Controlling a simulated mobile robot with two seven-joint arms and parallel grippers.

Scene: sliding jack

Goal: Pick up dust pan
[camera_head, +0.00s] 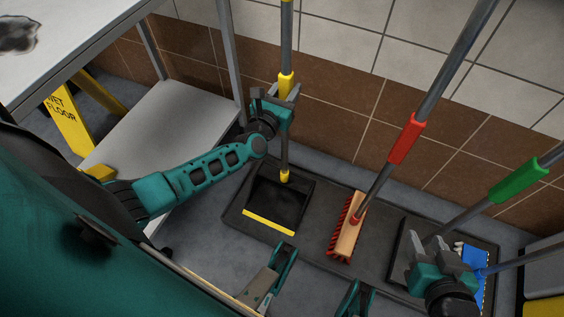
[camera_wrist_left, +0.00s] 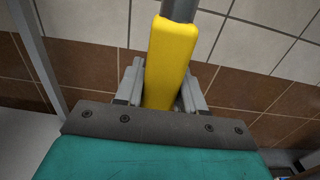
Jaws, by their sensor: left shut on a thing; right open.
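The dust pan (camera_head: 279,201) is black with a yellow front lip. It sits on the dark floor mat, and a long grey handle rises from it. My left gripper (camera_head: 286,90) is shut on the yellow grip (camera_head: 286,80) of that handle. The left wrist view shows the yellow grip (camera_wrist_left: 170,60) between the two fingers of my left gripper (camera_wrist_left: 160,90). The handle stands nearly upright. My right gripper (camera_head: 436,246) is open at the lower right, in front of a second dark pan (camera_head: 411,262) with a green-gripped handle.
A broom (camera_head: 349,227) with a red grip stands on the mat (camera_head: 315,245) right of the dust pan. A blue brush (camera_head: 475,262) is at the right. A shelved metal table (camera_head: 160,125) and yellow wet-floor sign (camera_head: 68,124) are at left. A tiled wall stands behind.

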